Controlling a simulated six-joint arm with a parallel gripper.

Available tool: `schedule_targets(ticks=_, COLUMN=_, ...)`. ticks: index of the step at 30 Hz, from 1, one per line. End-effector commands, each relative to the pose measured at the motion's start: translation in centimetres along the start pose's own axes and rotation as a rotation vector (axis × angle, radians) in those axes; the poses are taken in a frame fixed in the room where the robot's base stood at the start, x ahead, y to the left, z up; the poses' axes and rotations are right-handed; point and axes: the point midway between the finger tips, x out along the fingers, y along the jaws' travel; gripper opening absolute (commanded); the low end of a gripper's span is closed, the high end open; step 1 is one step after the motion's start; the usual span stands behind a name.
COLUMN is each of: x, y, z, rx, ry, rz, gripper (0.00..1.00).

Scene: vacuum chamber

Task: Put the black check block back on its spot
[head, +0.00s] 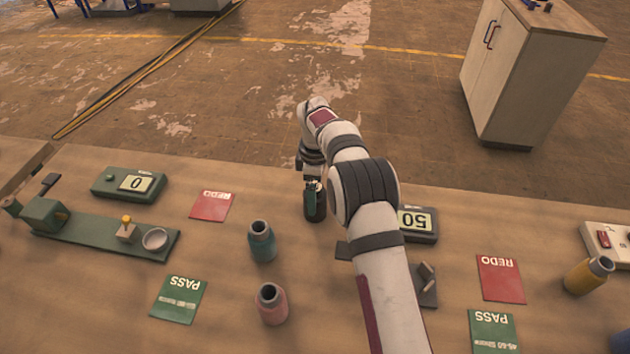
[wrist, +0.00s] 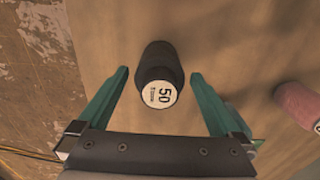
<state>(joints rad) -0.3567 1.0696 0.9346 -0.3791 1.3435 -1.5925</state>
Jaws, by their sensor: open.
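The black check block (wrist: 160,62) is a dark cylinder with a pale end label reading 50. In the wrist view it stands between the two green fingers of my gripper (wrist: 160,74), with a gap on each side. My gripper is open and does not hold it. In the head view the black block (head: 315,208) stands on the table near its far edge, below my gripper (head: 312,186), partly covered by it. A display (head: 417,221) reading 50 is right of my arm, partly hidden by it. I cannot tell which place is the block's spot.
A teal bottle (head: 262,240) and a pink bottle (head: 271,303) stand left of my arm. A green fixture (head: 85,235) with a metal cup and a display (head: 130,183) reading 0 are farther left. Red and green cards lie flat.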

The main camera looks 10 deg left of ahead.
Motion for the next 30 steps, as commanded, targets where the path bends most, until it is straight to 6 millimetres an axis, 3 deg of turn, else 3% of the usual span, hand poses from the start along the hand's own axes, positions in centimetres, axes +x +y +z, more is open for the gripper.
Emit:
schedule_targets(ticks=3, x=-3.6, y=0.1, z=0.0, rx=0.000, ry=0.002, rz=0.006, gripper=1.00)
schedule_targets(ticks=9, x=-8.3, y=0.1, z=0.0, rx=0.000, ry=0.001, rz=0.003, gripper=1.00)
schedule_targets(ticks=17, x=-10.0, y=0.0, z=0.1, rx=0.005, ry=0.001, rz=0.001, gripper=1.00)
schedule_targets(ticks=20, x=-12.1, y=-1.1, z=1.5, rx=0.115, ry=0.010, rz=-0.002, gripper=1.00)
schedule_targets(ticks=23, x=-16.4, y=-5.0, z=5.2, rx=0.415, ry=0.030, rz=-0.016, gripper=1.00)
schedule_targets(ticks=26, x=-20.1, y=-12.1, z=9.6, rx=0.821, ry=0.054, rz=-0.042, gripper=1.00)
schedule_targets(ticks=27, x=-20.9, y=-15.6, z=11.1, rx=0.992, ry=0.062, rz=-0.055, gripper=1.00)
schedule_targets(ticks=30, x=-20.8, y=-24.7, z=13.9, rx=1.408, ry=0.078, rz=-0.095, gripper=1.00)
